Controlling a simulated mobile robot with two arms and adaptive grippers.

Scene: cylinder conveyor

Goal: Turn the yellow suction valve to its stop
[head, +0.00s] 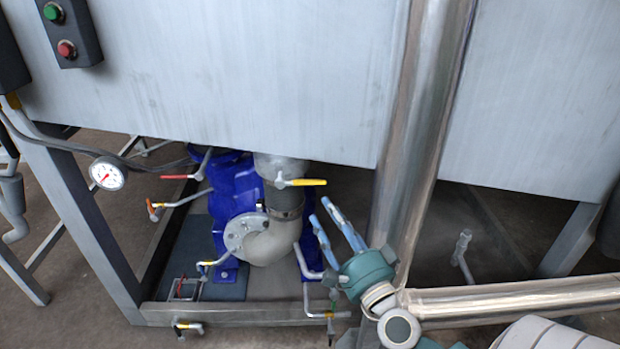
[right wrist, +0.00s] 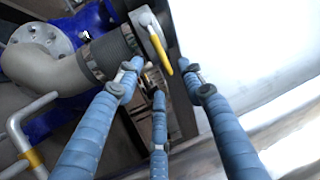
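The yellow suction valve handle (head: 303,182) lies about level under the large grey panel, its yellow end pointing right. It sits on the thick grey suction pipe (head: 285,200) above the flanged elbow. In the right wrist view the yellow handle (right wrist: 161,54) shows beyond and between my fingertips, apart from them. My right gripper (head: 328,208), with blue fingers, is open and empty, just below and right of the handle's end. In the right wrist view its three fingers (right wrist: 157,84) are spread with nothing between them. My left gripper is out of view.
A blue pump (head: 235,190) stands behind the pipe. A red-handled valve (head: 176,177) and several small yellow or orange-handled valves are around it. A pressure gauge (head: 108,173) hangs at left. The grey panel (head: 220,70) is close above. A frame beam (head: 240,313) runs below.

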